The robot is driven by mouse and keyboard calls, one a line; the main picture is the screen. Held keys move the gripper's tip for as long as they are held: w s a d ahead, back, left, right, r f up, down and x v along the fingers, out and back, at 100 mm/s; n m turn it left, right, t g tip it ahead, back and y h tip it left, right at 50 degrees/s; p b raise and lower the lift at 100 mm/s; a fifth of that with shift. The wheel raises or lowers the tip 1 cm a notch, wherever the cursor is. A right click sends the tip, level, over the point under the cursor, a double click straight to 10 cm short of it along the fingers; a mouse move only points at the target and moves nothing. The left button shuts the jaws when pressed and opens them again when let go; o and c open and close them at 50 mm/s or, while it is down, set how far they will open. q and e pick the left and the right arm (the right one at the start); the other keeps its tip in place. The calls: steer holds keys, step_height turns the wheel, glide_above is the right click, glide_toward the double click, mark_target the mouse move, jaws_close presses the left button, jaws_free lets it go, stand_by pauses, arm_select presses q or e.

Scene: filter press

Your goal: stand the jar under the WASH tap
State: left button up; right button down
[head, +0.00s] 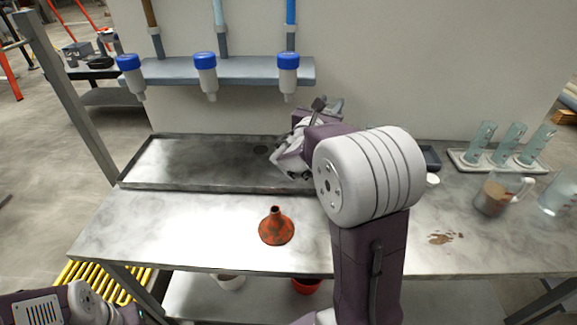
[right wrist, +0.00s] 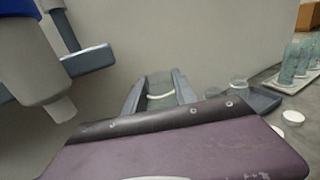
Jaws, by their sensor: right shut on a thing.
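My right gripper (head: 292,160) is over the right end of the shallow metal trough, below and near the right-hand tap (head: 288,75). In the right wrist view its two fingers (right wrist: 160,92) are shut on a clear glass jar (right wrist: 160,84) with a pale band. In the head view the jar is hidden by my gripper and arm, so I cannot tell whether it touches the trough. The left tap (head: 130,75) and middle tap (head: 206,75) have the same blue caps. No WASH label is readable. Only part of my left arm shows, at bottom left.
The trough (head: 150,182) is otherwise bare. An orange-brown funnel (head: 276,228) stands on the bench in front. At right are a dark tray (head: 431,157), a white disc (head: 433,179), a rack of glass tubes (head: 520,162), a jug of brown liquid (head: 492,196) and a brown spill (head: 443,238).

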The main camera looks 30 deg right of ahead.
steer(key=w+a+f+b, duration=0.2)
steer(key=w+a+f, duration=0.3)
steer(key=a+f, duration=0.4)
steer(key=shift+a+f, duration=0.4)
steer(key=shift+f, duration=0.45)
steer(key=c, duration=1)
jaws_free()
steer(key=shift+w+f, duration=0.1)
steer(key=v, duration=1.2)
steer(key=shift+p, duration=0.35)
